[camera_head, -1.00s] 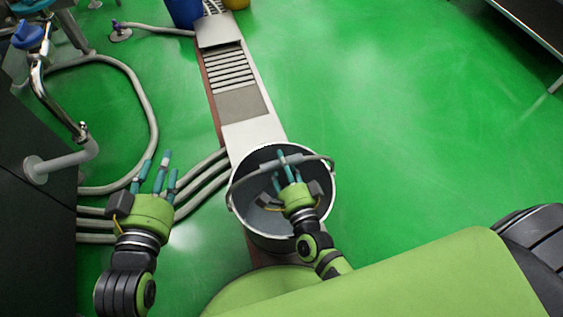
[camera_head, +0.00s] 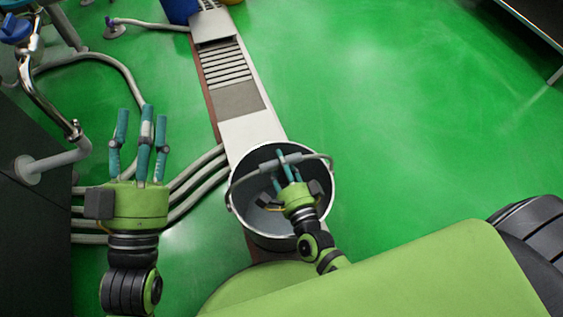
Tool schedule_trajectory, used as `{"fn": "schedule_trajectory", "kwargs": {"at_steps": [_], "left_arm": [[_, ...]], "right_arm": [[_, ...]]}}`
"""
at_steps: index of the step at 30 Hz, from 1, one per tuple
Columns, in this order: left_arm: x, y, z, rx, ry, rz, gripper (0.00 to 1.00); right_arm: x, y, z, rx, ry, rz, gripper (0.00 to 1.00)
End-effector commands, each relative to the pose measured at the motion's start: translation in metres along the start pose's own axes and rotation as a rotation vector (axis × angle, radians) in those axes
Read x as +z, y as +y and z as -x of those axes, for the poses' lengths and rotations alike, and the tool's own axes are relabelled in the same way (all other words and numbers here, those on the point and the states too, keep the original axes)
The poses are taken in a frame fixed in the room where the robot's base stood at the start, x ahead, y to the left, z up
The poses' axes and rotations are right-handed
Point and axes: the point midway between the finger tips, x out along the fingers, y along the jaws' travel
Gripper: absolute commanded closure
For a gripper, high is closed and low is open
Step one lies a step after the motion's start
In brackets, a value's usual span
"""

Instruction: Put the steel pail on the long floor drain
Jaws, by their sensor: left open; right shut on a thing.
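The steel pail (camera_head: 240,213) is a grey open bucket with a bail handle, upright at the lower middle of the head view. It overlaps the near end of the long floor drain (camera_head: 250,132) in the picture; I cannot tell whether it rests on it or hangs above. The drain is a pale metal strip with a slotted grate, running up the view. My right gripper (camera_head: 287,166) is shut on the pail's handle, over the pail's mouth. My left gripper (camera_head: 142,135) is open and empty, left of the pail, above the hoses.
Grey hoses (camera_head: 198,182) run along the floor left of the pail. A dark cabinet (camera_head: 35,230) with a pipe stands at the left. A blue container (camera_head: 179,10) stands by the drain's far end. The green floor at right is clear, with a table at the top right corner.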

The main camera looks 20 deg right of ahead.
Motion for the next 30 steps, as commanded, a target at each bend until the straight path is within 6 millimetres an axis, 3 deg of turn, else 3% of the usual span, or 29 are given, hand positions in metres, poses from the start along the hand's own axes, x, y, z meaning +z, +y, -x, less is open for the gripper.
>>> {"fn": "schedule_trajectory", "kwargs": {"at_steps": [1,10,11,12,13,25,30], "left_arm": [[-0.001,0.0,0.0,0.0,0.0,0.0,0.55],[-0.004,0.001,0.0,0.002,0.02,0.0,0.55],[-0.005,0.001,0.0,0.002,0.024,0.0,0.55],[-0.005,0.001,0.0,0.002,0.025,0.0,0.55],[-0.005,0.001,0.0,0.002,0.025,0.0,0.55],[-0.003,0.001,0.0,0.002,0.012,0.001,0.55],[0.024,-0.007,0.001,-0.015,-0.131,-0.001,0.55]], "right_arm": [[-0.001,-0.012,-0.004,-0.029,0.007,-0.001,1.0],[-0.001,-0.01,-0.004,-0.029,0.007,-0.001,1.0],[0.0,0.002,0.0,0.0,0.0,0.0,0.6],[0.0,0.001,0.0,0.0,0.0,0.0,0.44],[0.0,0.001,0.0,0.0,0.0,0.0,0.4],[0.0,-0.001,0.0,0.0,0.0,0.0,0.4],[0.0,0.0,0.026,0.005,-0.002,0.001,0.4]]}}
